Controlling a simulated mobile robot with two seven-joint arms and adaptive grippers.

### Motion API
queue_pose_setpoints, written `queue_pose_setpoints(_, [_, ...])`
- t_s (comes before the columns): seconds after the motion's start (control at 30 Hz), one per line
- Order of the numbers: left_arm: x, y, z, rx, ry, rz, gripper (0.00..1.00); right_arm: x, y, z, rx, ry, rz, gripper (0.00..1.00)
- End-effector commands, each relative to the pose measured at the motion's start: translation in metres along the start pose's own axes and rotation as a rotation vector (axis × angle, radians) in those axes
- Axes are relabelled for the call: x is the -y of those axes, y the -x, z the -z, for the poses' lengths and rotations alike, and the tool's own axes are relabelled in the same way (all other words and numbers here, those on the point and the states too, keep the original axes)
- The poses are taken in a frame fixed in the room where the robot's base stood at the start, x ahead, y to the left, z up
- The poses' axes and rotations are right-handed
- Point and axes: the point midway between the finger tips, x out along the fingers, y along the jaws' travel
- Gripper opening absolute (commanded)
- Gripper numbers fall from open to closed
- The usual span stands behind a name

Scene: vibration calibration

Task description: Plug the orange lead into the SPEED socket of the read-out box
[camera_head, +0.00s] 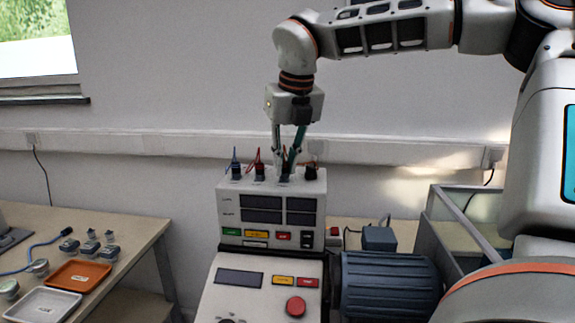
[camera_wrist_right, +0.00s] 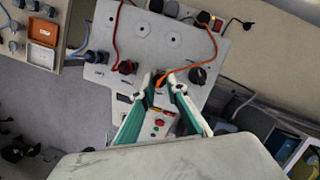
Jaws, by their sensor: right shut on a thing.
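The read-out box (camera_head: 228,205) is a pale box on a console, with dark displays on its front. My right gripper (camera_head: 286,168) points down at the third position and is shut on the plug of the orange lead. In the right wrist view the orange lead (camera_wrist_right: 213,48) curves from between the fingertips (camera_wrist_right: 165,84) to the back of the box. The fingers hide most of the plug and its socket, so I cannot tell whether it is seated. The SPEED label is unreadable.
A dark ribbed motor (camera_head: 390,284) stands right of the console, near a glass-sided enclosure (camera_head: 450,215). The left table holds an orange tray (camera_head: 80,275), a white tray (camera_head: 45,304), a blue cable and several small metal pieces. A wall runs behind.

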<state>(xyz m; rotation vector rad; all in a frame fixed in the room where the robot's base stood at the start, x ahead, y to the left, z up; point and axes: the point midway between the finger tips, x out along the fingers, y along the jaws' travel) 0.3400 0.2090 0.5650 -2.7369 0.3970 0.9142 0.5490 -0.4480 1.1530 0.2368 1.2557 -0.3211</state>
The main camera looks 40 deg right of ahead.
Motion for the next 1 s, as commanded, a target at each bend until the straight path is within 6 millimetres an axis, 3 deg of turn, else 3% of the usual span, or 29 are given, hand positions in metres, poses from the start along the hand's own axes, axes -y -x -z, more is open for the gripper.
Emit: queue_pose_setpoints(1.0, [-0.0012, -0.0025, -0.0068, 0.007, 0.001, -0.002, 0.00, -0.0003, -0.0035, 0.0019, -0.004, 0.000, 0.000, 0.00])
